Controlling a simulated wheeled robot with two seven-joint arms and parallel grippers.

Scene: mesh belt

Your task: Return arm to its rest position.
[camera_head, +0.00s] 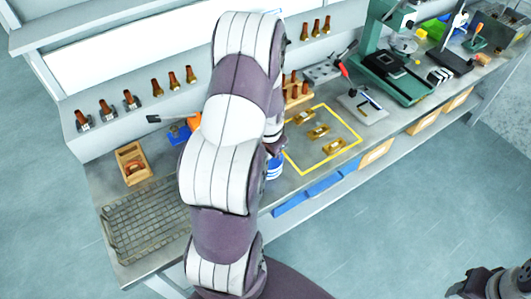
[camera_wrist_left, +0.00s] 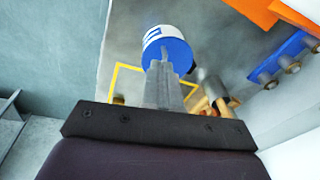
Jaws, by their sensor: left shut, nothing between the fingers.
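My left arm (camera_head: 220,175) reaches across the middle of the workbench in the head view and hides much of it. My left gripper (camera_wrist_left: 164,72) shows in the left wrist view with its fingers together and nothing between them. A blue and white round container (camera_wrist_left: 167,47) is beyond the fingertips in that view; I cannot tell the gap between them. Part of what looks like this container (camera_head: 274,168) shows beside my arm in the head view. A dark part of my right arm (camera_head: 493,284) shows at the bottom right corner; its fingers are not clear.
A green press (camera_head: 410,85) stands at the back right. Several brown-tipped pieces line the rear shelf. Open floor lies at the right.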

